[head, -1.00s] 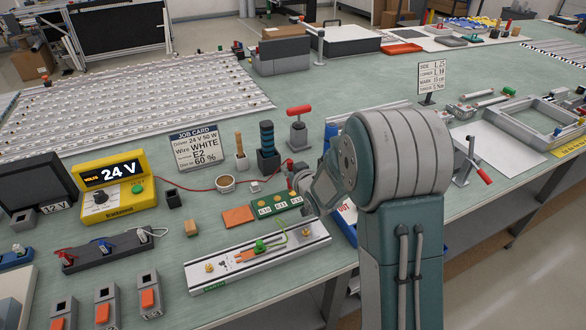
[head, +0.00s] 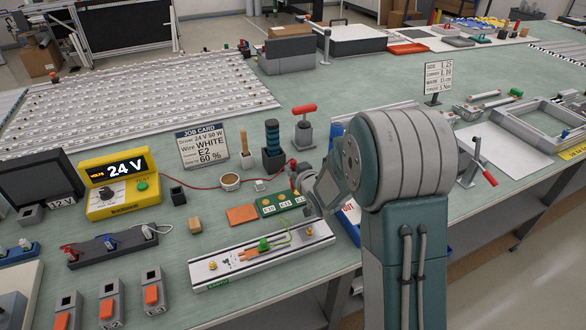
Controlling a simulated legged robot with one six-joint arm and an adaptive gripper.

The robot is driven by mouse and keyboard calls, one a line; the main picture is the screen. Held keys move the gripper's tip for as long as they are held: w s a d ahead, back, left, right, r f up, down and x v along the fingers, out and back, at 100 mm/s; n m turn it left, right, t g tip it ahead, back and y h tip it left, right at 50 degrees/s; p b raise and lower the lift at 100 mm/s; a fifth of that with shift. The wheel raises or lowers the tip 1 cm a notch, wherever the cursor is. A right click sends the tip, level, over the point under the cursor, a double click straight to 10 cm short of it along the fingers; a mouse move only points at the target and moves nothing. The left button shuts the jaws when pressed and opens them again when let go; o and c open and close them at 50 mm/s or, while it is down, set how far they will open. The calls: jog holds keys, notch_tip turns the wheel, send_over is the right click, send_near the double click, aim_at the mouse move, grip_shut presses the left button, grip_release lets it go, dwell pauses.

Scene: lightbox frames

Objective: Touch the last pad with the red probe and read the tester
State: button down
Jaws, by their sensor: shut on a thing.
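The yellow tester (head: 122,199) stands at the left of the bench, its display reading 24 V. A red lead runs from it to the red probe (head: 291,164), whose red top shows at my gripper (head: 302,184). My gripper is shut on the probe, mostly hidden behind my own wrist. The green pad board (head: 284,203), with a row of gold pads and small labels, lies just below and left of the gripper. The probe's tip is hidden, so I cannot tell which pad it touches, if any.
A white rail (head: 218,275) with a green connector (head: 264,245) lies in front of the board.

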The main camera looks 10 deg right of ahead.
aim_at(294, 159)
jog(key=shift+d+f, duration=0.15)
jog(key=shift+f, duration=0.35)
dwell(1.2)
jog(key=shift+r, duration=3.05)
